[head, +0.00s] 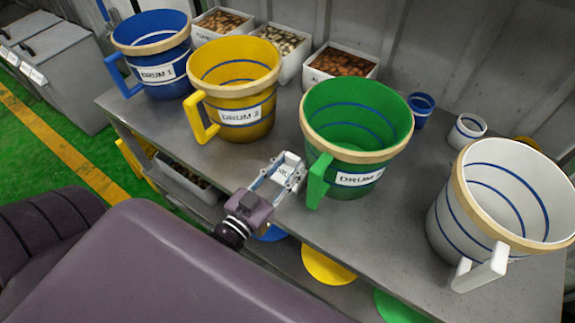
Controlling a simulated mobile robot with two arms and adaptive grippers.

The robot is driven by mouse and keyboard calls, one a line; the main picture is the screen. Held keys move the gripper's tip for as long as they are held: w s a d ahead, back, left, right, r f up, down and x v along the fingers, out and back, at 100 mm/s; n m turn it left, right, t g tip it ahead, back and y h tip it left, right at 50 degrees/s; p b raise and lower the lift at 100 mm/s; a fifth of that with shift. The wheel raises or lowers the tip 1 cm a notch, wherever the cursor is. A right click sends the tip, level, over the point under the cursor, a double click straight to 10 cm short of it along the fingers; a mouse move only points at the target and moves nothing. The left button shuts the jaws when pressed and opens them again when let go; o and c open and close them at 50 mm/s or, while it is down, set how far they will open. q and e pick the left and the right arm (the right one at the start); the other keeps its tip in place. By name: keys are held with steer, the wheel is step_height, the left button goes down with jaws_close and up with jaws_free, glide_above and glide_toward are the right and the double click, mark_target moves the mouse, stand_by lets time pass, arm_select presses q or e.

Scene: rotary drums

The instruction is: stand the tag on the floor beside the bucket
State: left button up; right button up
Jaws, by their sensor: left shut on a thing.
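My left gripper (286,168) is beside the green drum's handle, above the front part of the grey table. It is shut on a small white tag (283,174) with dark letters, which the fingers partly cover. A white bucket-shaped vessel (448,222) with blue bands and a tan rim stands at the right end of the table; no label shows on it. I cannot tell whether it is the bucket meant. The green floor (92,152) shows at the left, with no tag on it. My right gripper is not in view.
On the table (160,128) stand a blue drum (165,88), a yellow drum (245,131) and a green drum (335,150). Parts bins (362,71) and small cups (421,119) are behind. Coloured discs (328,267) lie below the table edge. Grey cabinets (60,85) stand left.

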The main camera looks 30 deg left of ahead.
arm_select(q)
steer(key=o, duration=1)
steer(key=shift+o, duration=0.2)
